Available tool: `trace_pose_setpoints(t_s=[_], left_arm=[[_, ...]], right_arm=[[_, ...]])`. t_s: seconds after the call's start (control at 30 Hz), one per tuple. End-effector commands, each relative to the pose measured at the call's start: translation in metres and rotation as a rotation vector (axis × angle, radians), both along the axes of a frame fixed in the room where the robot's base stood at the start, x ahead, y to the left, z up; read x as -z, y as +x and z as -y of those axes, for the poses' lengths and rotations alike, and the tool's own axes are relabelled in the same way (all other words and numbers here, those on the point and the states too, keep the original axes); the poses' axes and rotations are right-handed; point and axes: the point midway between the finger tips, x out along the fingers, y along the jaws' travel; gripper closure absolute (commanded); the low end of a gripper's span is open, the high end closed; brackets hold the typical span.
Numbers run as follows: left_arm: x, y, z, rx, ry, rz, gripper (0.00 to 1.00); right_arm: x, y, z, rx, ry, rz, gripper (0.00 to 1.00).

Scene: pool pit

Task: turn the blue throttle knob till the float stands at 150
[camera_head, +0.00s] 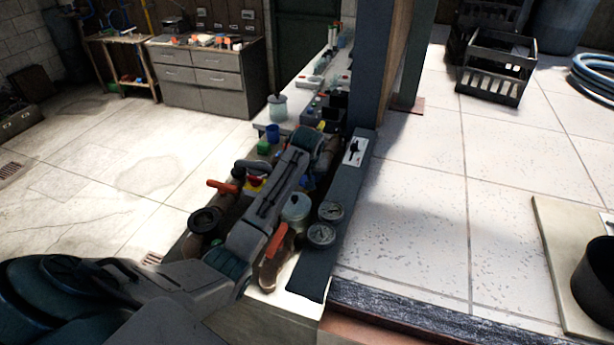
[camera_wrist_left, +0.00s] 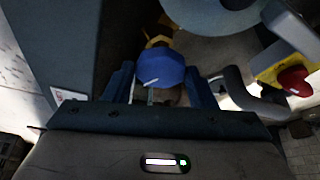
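The blue throttle knob (camera_wrist_left: 161,66) shows in the left wrist view, with a white pointer mark on its face and a brass fitting (camera_wrist_left: 157,33) behind it. My left gripper (camera_wrist_left: 158,78) has one finger on each side of the knob, and a gap shows between knob and fingers. In the head view my left arm reaches across the bench from the lower left, and it hides the knob there. I cannot make out the float or its scale in either view. My right gripper is in neither view.
Two round gauges (camera_head: 321,235) sit at the bench's right side. Orange-handled valves (camera_head: 274,243), a pale canister (camera_head: 296,208) and a red button (camera_wrist_left: 293,80) on a yellow box crowd the space. A dark post (camera_head: 369,65) rises beside the bench.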

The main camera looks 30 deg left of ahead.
Motion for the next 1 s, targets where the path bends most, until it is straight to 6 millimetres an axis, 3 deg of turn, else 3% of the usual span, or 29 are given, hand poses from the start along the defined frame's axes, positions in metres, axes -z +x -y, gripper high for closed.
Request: trace_pose_setpoints(t_s=[0.03,0.1,0.13,0.47,1.0], left_arm=[[0.0,0.0,0.0,0.0,0.0,0.0,0.59],[0.0,0.0,0.0,0.0,0.0,0.0,0.73],[0.0,0.0,0.0,0.0,-0.001,0.001,0.74],[0.0,0.0,-0.001,0.055,0.0,0.0,0.74],[0.0,-0.001,-0.004,0.417,0.001,0.0,0.74]], right_arm=[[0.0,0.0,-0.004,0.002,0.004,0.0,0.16],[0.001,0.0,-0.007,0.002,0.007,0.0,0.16],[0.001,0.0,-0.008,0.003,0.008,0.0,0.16],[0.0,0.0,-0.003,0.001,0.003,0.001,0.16],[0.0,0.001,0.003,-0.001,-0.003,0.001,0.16]])
